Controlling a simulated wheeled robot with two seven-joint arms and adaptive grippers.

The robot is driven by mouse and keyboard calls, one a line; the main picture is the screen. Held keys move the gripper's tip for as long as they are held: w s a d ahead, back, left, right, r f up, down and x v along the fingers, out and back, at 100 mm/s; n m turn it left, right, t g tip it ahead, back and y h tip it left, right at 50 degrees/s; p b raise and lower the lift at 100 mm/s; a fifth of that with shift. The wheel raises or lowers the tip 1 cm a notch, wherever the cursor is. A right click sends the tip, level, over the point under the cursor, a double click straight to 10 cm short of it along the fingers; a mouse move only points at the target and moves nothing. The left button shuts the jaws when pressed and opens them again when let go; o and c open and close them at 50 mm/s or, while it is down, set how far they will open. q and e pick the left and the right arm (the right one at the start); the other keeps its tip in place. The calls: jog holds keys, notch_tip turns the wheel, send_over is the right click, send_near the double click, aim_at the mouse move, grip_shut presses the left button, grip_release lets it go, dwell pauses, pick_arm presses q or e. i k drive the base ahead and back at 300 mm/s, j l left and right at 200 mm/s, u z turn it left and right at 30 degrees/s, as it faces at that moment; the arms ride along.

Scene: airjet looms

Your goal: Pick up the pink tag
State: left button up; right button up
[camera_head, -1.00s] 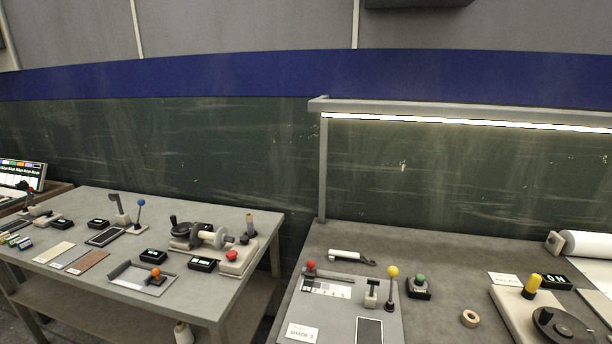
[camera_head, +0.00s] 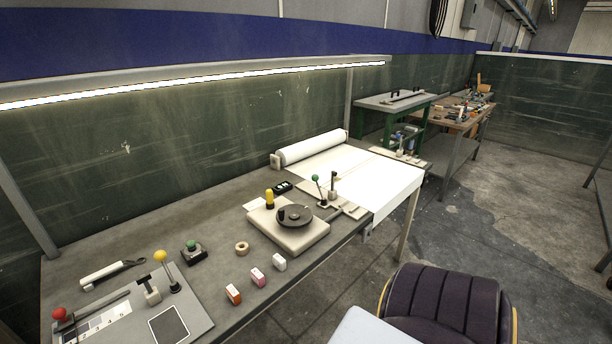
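A small pink tag (camera_head: 258,277) stands near the front edge of the grey workbench (camera_head: 215,216). It is between an orange-and-white tag (camera_head: 233,294) on its left and a white tag (camera_head: 279,262) on its right, with small gaps between them. Nothing covers the pink tag. Neither of my grippers shows in the head view.
Behind the tags lie a tan ring (camera_head: 242,248) and a square base with a dark round disc (camera_head: 295,215). A lever panel (camera_head: 195,318) is at the left. A dark padded chair (camera_head: 446,306) stands at the lower right. Open floor (camera_head: 480,215) lies beyond.

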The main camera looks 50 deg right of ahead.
aim_at(258, 277)
jog(key=z, duration=1.35)
